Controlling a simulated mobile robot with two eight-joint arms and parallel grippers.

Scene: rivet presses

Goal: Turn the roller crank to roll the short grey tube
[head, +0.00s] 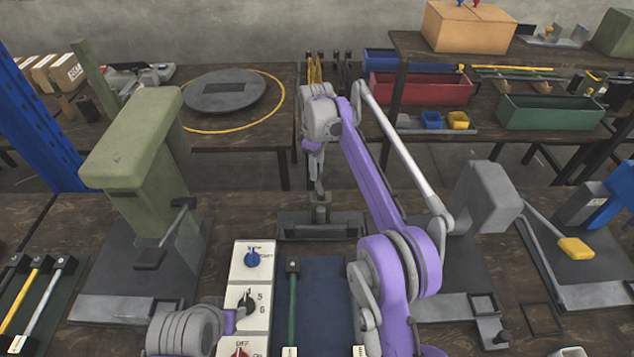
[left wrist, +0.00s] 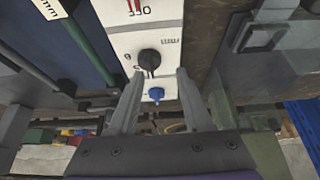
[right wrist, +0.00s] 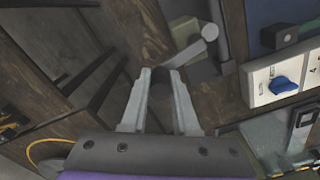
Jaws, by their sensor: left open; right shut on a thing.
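The roller device (head: 318,230) stands at the middle back of the near bench, a dark base with a small grey-green post. My right gripper (head: 319,188) reaches down over it. In the right wrist view, its fingers (right wrist: 161,76) are shut on the dark end of the roller crank (right wrist: 187,57), a grey arm leading to a rounded joint at upper right. The fingers and arm cover much of the roller in the head view. I cannot make out the short grey tube there. My left gripper (left wrist: 158,78) is open and empty above the switch panel (left wrist: 122,45), near its black knob (left wrist: 149,60).
The panel also has a blue knob (head: 252,258). A green press (head: 135,150) stands left and a grey press (head: 485,200) right. A rack of rods (head: 40,300) lies far left. A blue mat (head: 325,300) lies between panel and right arm.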

